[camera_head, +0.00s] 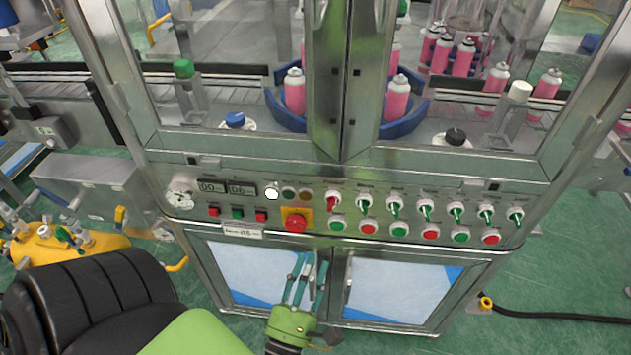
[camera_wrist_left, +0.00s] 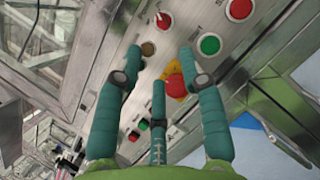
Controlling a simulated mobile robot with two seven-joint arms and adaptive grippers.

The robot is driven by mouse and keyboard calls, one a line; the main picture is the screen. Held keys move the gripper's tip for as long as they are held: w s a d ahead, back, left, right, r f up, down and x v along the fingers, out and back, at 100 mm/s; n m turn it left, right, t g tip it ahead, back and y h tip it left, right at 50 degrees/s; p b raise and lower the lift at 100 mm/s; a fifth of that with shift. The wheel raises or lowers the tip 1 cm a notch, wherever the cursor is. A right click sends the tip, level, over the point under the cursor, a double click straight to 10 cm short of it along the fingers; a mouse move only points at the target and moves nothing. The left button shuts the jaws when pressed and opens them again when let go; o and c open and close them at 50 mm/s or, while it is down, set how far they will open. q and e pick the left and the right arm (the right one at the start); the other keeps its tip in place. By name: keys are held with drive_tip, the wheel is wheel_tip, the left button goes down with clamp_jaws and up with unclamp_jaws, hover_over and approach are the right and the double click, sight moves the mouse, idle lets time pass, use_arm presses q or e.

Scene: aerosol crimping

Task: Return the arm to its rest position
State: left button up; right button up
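My left gripper (camera_head: 308,265) is in front of the crimping machine's cabinet doors, below the control panel (camera_head: 360,198). Its teal fingers point up toward the panel. In the left wrist view the fingers (camera_wrist_left: 160,60) are spread apart with nothing between them. The red emergency stop button (camera_head: 296,222) on its yellow plate is just above the fingertips in the head view. It also shows between the fingers in the left wrist view (camera_wrist_left: 177,86). Whether any finger touches the panel cannot be told. My right gripper is not in view.
The panel carries several green switches and red and green buttons (camera_head: 368,229). Pink cans (camera_head: 396,98) stand behind the machine's windows on blue carriers. A yellow unit (camera_head: 62,250) sits at left. A black cable (camera_head: 560,316) lies on the green floor at right.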

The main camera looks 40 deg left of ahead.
use_arm(q)
drive_tip(key=shift+s, duration=0.15)
idle(0.4)
drive_tip(key=d+f+m+g+h, duration=0.3)
drive_tip(key=f+m+g+h, duration=0.1)
drive_tip(key=f+m, duration=0.75)
drive_tip(key=d+f+m+g+h, duration=0.3)
drive_tip(key=f+m+h, duration=0.2)
drive_tip(key=f+m, duration=0.65)
drive_tip(key=s+a+f+m+g+y, duration=0.1)
drive_tip(key=s+a+f+m+g, duration=0.1)
drive_tip(key=s+f+m+g, duration=0.4)
drive_tip(key=s+a+f+m+g+y+p, duration=0.1)
drive_tip(key=s+f+m+g, duration=0.5)
drive_tip(key=s+f, duration=0.9)
drive_tip(key=s+a, duration=0.1)
drive_tip(key=s, duration=0.2)
drive_tip(key=shift+a+f+m, duration=0.25)
drive_tip(key=shift+f+m, duration=0.15)
